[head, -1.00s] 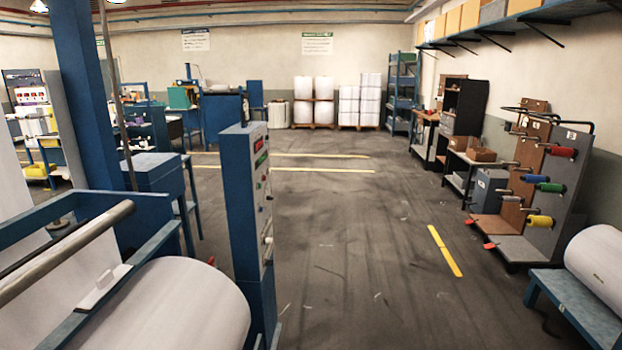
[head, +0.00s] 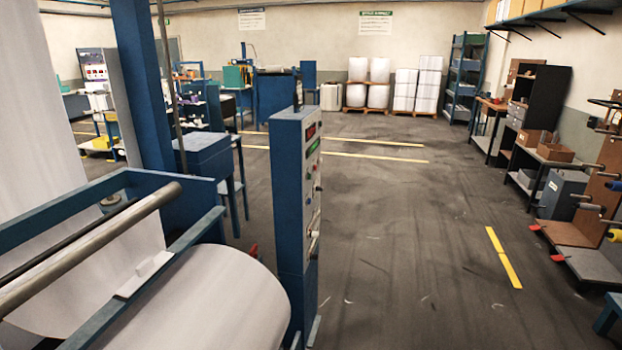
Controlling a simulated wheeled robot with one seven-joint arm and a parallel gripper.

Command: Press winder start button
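The winder's control post (head: 293,200) stands just right of the large white roll, a tall blue column with a grey panel (head: 311,185) seen at a steep angle. The panel has a red display (head: 311,131), a green strip below it and several small buttons and knobs (head: 317,188). Which of them is the start button I cannot tell at this angle. The winder (head: 95,235) with its white roll (head: 200,300) and steel roller fills the lower left. My gripper is not in view.
Open floor (head: 400,240) lies right of the post, with yellow lines on it. A rack of coloured-handled tools (head: 590,215) and a dark shelf (head: 542,100) stand along the right wall. Wrapped white rolls on pallets (head: 368,85) and a blue shelf (head: 465,75) stand at the back.

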